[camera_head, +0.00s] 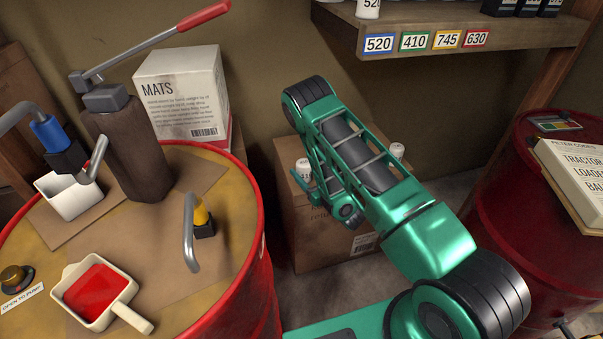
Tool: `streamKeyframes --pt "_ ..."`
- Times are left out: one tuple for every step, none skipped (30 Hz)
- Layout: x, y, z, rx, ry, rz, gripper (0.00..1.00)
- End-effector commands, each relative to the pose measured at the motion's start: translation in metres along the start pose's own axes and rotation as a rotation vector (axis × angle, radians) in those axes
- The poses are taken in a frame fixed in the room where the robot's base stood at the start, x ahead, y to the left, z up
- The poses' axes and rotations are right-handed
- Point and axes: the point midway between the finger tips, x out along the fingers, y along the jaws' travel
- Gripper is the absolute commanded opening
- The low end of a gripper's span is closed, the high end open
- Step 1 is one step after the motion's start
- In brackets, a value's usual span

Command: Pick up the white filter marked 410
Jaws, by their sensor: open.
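A small white filter (303,168) stands on the cardboard box (310,245) below my arm; its marking is too small to read. A second white one (397,150) shows partly behind my arm at the right, its marking hidden. My gripper (312,192) is open, low over the box, close to the first white filter in the picture. My arm hides much of the box top, and contact cannot be told.
The shelf (460,53) carries coloured tags 520, 410, 745 and 630, with black items at its right. A yellow-topped red drum (262,270) at left holds a pump, a white cup and a red-filled scoop. Another red drum (500,190) stands right, bearing a filter codes sign.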

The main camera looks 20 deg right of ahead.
Motion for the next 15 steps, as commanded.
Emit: streamKeyframes --pt "0.003 0.000 0.000 0.000 0.001 -0.001 0.67" --pt "0.005 -0.001 0.000 0.000 0.002 -0.001 0.67" --pt "0.009 -0.002 0.000 0.000 0.002 -0.001 0.67" --pt "0.012 -0.002 0.000 0.000 0.002 -0.001 0.67" --pt "0.017 -0.003 0.000 0.000 0.003 -0.002 0.67" --pt "0.023 -0.004 0.000 -0.001 0.004 -0.003 0.67" --pt "0.027 -0.005 0.000 -0.002 0.003 -0.003 0.67" --pt "0.032 -0.005 0.000 -0.002 0.003 -0.003 0.67" --pt "0.037 -0.005 0.001 -0.002 0.003 -0.002 0.67" --pt "0.041 -0.005 0.001 -0.001 0.002 -0.002 0.67" --pt "0.044 -0.005 0.001 -0.001 0.003 -0.002 0.67" --pt "0.047 -0.005 0.001 -0.001 0.003 -0.001 0.67" --pt "0.049 -0.005 0.001 -0.001 0.002 0.000 0.67" --pt "0.051 -0.005 0.001 -0.001 0.001 0.000 0.67" --pt "0.052 -0.005 0.001 0.000 0.001 0.000 0.67"
